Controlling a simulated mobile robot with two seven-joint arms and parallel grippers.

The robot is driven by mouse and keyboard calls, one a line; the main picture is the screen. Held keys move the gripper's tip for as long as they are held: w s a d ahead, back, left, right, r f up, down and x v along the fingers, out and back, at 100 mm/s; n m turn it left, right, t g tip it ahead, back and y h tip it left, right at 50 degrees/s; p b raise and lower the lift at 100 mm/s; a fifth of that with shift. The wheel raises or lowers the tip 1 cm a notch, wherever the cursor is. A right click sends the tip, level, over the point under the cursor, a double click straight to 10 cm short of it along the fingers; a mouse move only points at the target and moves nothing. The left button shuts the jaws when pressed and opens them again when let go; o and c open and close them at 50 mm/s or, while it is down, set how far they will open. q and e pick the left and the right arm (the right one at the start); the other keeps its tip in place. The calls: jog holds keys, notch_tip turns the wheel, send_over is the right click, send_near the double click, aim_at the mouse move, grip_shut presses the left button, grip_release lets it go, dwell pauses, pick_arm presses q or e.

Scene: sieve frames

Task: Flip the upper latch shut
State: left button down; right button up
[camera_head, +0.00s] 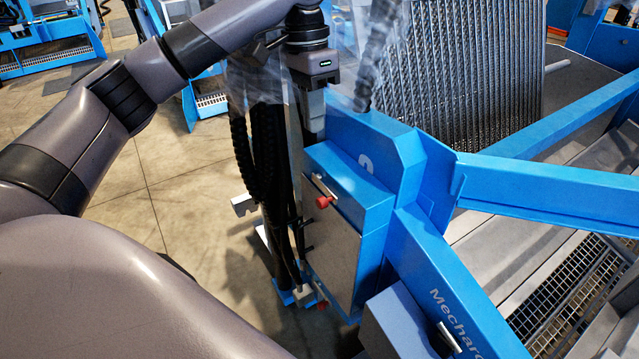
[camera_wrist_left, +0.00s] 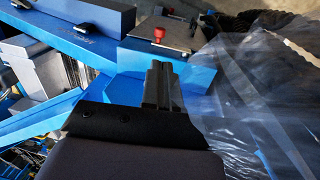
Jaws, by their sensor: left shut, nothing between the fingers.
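The upper latch (camera_head: 321,187) is a small metal bar with a red knob, on the grey front panel of the blue machine box. In the head view its bar slants, with the knob at the lower end. A red knob, apparently the upper latch's, shows in the left wrist view (camera_wrist_left: 158,34) beyond the fingertips. My left gripper (camera_head: 313,132) points down above the upper latch, beside the blue frame; it also shows in the left wrist view (camera_wrist_left: 159,68). Its fingers are shut and empty, apart from the knob. My right gripper is not in view.
A lower latch (camera_head: 320,296) with a red knob sits near the panel's bottom. Black hoses (camera_head: 265,160) and clear plastic sheeting (camera_wrist_left: 255,110) hang close to my left gripper. Blue beams (camera_head: 545,190) extend to the right. Tiled floor (camera_head: 170,190) is open at left.

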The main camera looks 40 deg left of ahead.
aim_at(321, 198)
pick_arm(q)
jog(key=shift+f, duration=0.1)
jog(key=f, duration=0.4)
jog(key=d+f+b, duration=0.1)
jog(key=f, duration=0.8)
jog(key=shift+s+d+f, duration=0.4)
